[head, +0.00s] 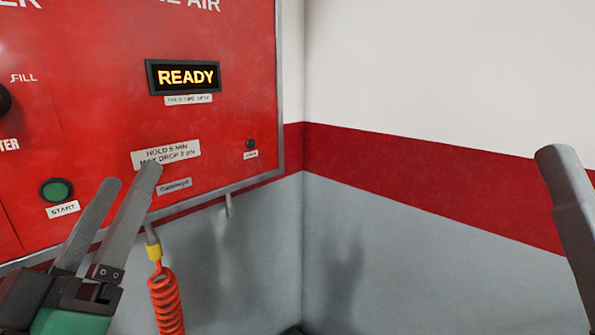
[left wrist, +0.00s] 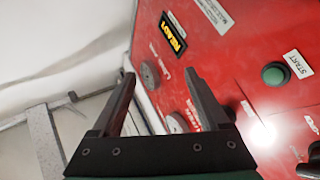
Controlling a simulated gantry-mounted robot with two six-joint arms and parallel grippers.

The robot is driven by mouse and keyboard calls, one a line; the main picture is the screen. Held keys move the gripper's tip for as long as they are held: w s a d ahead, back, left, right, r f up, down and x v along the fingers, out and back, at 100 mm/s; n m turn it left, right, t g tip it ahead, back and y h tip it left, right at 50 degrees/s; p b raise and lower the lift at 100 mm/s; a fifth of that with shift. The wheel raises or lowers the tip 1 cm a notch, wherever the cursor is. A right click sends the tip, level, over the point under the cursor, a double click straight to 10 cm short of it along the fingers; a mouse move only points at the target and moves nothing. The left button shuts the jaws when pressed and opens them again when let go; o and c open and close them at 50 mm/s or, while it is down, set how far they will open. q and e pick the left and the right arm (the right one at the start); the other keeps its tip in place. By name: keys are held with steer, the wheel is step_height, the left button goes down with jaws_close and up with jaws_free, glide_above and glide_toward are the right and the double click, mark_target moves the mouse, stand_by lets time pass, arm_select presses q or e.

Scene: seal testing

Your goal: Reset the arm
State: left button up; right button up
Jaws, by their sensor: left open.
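My left gripper (head: 131,175) is in front of the lower part of the red panel (head: 100,110) in the head view. Its two grey fingers are apart with nothing between them, below the hold-time label (head: 166,154) and right of the green START button (head: 57,190). In the left wrist view the open fingers (left wrist: 159,73) point toward the panel, and the START button (left wrist: 275,74) is to their right. A grey finger-like part, seemingly of my right gripper (head: 567,215), shows at the right edge. Its jaws cannot be made out.
A lit READY display (head: 183,77) is on the panel. An orange coiled hose (head: 166,303) with a yellow collar hangs below it, just right of my left gripper. A white, red and grey wall (head: 430,245) stands to the right. The space between the two grippers looks clear.

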arm_select(q)
steer(key=s+r+m+t, duration=0.3)
steer(key=s+r+m, duration=0.15)
steer(key=s, duration=0.55)
step_height(320, 180, up, 19)
steer(key=w+p, duration=0.1)
steer(key=p, duration=1.7)
steer(key=shift+a+h+p, duration=0.2)
steer(key=shift+h+p, duration=0.15)
steer(key=shift+h, duration=0.05)
steer(key=shift+m, duration=0.25)
